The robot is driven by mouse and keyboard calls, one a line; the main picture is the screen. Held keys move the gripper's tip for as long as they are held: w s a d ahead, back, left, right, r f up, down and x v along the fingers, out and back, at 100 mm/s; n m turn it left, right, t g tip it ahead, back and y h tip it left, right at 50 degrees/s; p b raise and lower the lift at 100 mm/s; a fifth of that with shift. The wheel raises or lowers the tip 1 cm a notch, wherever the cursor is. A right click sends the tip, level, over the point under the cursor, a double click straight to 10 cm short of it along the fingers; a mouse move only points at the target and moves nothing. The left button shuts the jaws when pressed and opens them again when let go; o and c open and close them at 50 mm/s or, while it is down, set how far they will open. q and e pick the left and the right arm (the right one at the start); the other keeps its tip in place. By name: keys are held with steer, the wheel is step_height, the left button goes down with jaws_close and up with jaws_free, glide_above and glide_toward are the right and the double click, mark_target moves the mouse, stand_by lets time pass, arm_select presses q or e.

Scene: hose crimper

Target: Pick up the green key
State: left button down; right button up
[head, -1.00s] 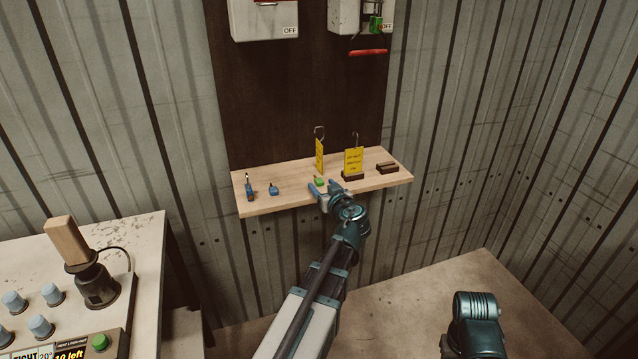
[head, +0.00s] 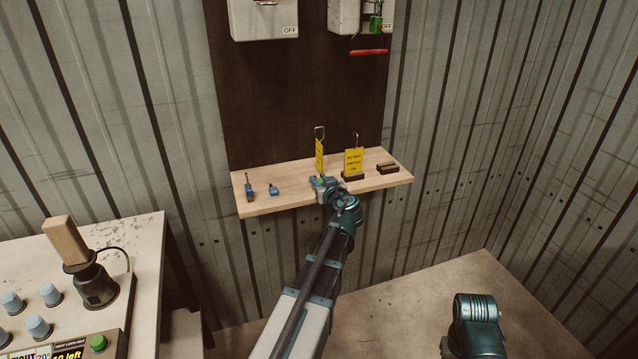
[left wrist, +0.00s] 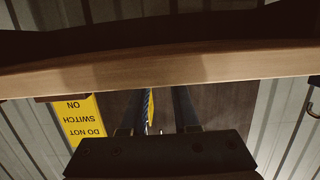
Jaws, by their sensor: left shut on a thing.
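The green key (head: 320,181) is on the wooden shelf, in front of a yellow tag. In the left wrist view the two dark fingers (left wrist: 160,112) show, but the key itself cannot be made out there. My right gripper is out of view; only part of my right arm shows at the lower right.
The wooden shelf (head: 225,205) also bears two blue items (head: 249,190) (head: 273,189), two yellow tags (head: 319,158) (head: 354,161) and a dark block (head: 387,168). A bench (head: 140,245) stands at left. Switch boxes (head: 263,18) hang above.

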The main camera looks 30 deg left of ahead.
mark_target(319, 180)
arm_select(q)
steer(key=shift+r, duration=0.1)
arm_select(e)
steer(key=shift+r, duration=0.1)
